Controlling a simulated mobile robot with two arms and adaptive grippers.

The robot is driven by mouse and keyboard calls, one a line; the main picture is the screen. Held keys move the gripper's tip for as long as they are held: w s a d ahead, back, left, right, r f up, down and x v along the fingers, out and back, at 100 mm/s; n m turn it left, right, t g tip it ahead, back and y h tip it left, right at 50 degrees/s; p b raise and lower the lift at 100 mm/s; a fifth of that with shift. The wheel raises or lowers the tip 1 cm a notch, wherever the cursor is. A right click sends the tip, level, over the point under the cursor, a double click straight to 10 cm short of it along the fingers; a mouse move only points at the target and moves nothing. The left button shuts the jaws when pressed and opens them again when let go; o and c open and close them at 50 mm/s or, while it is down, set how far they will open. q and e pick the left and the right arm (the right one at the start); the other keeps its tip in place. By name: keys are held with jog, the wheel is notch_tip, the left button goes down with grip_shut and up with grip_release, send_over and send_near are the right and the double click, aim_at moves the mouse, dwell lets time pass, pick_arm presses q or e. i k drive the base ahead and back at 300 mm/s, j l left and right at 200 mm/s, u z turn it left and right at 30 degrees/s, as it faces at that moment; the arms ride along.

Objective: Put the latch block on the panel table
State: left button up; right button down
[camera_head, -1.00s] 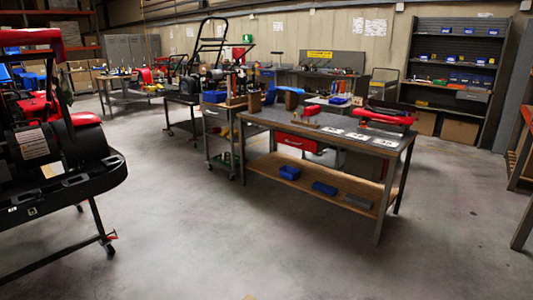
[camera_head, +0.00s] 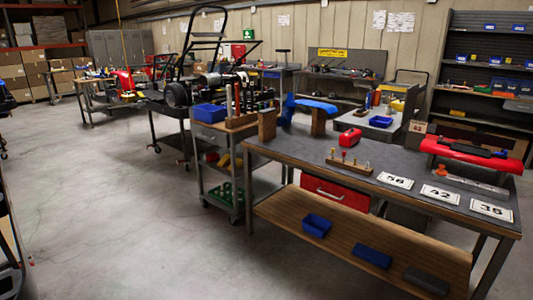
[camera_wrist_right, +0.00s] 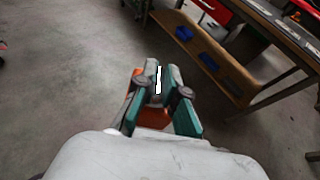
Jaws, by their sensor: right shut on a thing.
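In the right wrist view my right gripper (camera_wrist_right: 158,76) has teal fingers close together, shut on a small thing. Orange parts of it, which I take for the latch block (camera_wrist_right: 152,117), show between and beside the fingers; a white strip shows between the fingertips. Most of its shape is hidden. The near workbench (camera_head: 280,153), which seems to be the panel table, stands at the right in the head view, with a dark top and wooden lower shelf. In the right wrist view the gripper is over open floor, apart from this bench. My left gripper is not in view.
The bench holds number plates (camera_head: 440,194), a red panel (camera_head: 470,152), a red box (camera_head: 350,137) and a small peg rack (camera_head: 348,163). Blue bins (camera_head: 317,225) sit on its shelf. A grey cart (camera_head: 215,135) stands at its left.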

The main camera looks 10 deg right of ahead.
aim_at(375, 161)
jog(key=i, duration=1.4)
jog(key=i+j+z, duration=0.1)
jog(key=i, duration=1.35)
